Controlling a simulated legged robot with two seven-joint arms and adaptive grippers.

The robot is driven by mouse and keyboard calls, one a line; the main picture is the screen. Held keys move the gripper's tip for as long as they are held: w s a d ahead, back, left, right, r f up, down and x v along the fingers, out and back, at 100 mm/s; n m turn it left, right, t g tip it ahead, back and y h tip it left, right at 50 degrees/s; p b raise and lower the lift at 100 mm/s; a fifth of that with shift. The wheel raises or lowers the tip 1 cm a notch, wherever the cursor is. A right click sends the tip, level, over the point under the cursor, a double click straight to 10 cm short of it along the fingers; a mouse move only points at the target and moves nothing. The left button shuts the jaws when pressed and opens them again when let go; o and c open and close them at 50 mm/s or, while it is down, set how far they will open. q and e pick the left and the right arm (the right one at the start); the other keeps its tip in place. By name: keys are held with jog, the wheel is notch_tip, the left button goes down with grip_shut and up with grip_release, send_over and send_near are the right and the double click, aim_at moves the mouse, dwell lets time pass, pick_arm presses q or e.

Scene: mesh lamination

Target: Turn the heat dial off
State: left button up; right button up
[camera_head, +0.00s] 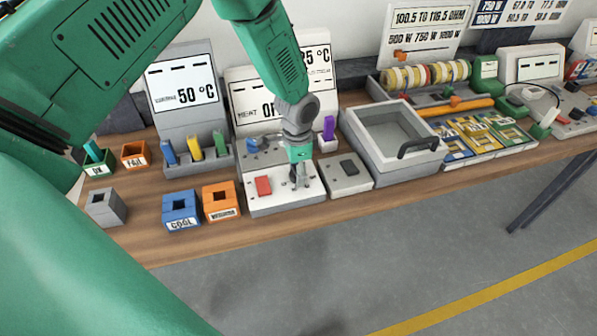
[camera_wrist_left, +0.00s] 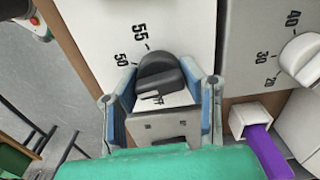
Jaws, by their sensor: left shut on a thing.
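The heat dial (camera_wrist_left: 158,72) is a dark knob on a white panel (camera_wrist_left: 95,30) in the left wrist view. Marks 50 and 55 are printed beside it, and a partly covered label ending in FF is below it. My left gripper (camera_wrist_left: 160,85) is shut on the dial, with one blue-grey finger on each side. In the head view my left gripper (camera_head: 299,178) points down onto the white control panel (camera_head: 290,204), right of a red block (camera_head: 263,186), and hides the dial. A display (camera_head: 250,105) behind reads HEAT and a partly hidden word. My right gripper is not in view.
A grey box with a dark switch (camera_head: 348,167) and an open tray with a black handle (camera_head: 390,125) stand to the right. Blue (camera_head: 180,209) and orange (camera_head: 220,201) bins are left. A purple piece (camera_head: 328,128) stands behind the panel.

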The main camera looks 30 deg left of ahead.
pick_arm(q)
jog(key=n, duration=0.6)
jog(key=shift+w+n, duration=0.1)
jog(key=shift+n, duration=0.2)
jog(key=n, duration=0.6)
jog(key=shift+n, duration=0.4)
jog(key=o, duration=1.1)
jog(key=shift+o, duration=0.2)
jog(key=shift+r, duration=0.45)
notch_tip(320, 180, up, 11)
